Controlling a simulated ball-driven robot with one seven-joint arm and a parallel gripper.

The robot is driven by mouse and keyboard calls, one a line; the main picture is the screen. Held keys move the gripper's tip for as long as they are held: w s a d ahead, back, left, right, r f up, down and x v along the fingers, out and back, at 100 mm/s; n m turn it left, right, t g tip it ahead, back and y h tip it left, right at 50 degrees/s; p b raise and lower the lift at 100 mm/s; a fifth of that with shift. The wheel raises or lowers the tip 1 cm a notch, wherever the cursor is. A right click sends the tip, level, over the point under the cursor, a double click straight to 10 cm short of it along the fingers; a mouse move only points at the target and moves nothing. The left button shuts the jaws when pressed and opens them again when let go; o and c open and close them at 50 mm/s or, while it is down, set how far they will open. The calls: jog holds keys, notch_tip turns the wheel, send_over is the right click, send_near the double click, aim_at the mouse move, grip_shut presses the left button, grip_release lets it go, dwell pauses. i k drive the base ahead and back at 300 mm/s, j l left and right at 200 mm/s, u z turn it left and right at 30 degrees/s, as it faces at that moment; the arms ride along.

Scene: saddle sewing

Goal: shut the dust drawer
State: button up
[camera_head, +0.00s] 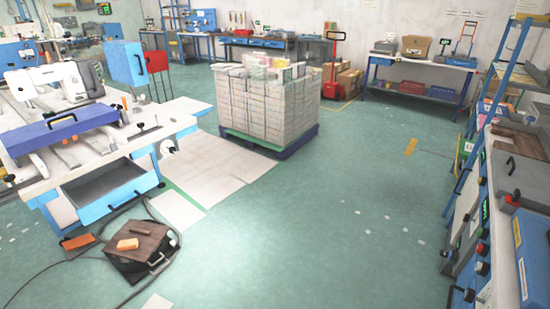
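A drawer with a light blue front (122,200) and a grey inside is pulled out from under the sewing table at the left. A dark bar handle is on its front, and its inside looks empty. It is the only clearly open drawer in view; no label shows that it is the dust drawer. The white-topped sewing table (150,140) carries a white sewing machine (48,78) and a purple-blue piece with a black handle (62,128). My gripper is not in view.
A dark box with a brown top (140,243) and an orange block (128,244) stands on the floor before the drawer, with a cable around it. A loaded pallet (268,105) stands mid-room. A bench with controls (515,200) lines the right.

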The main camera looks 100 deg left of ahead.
aim_at(105, 189)
jog(key=l+u, duration=0.1)
jog(key=u, duration=3.6)
jog(key=j, duration=0.1)
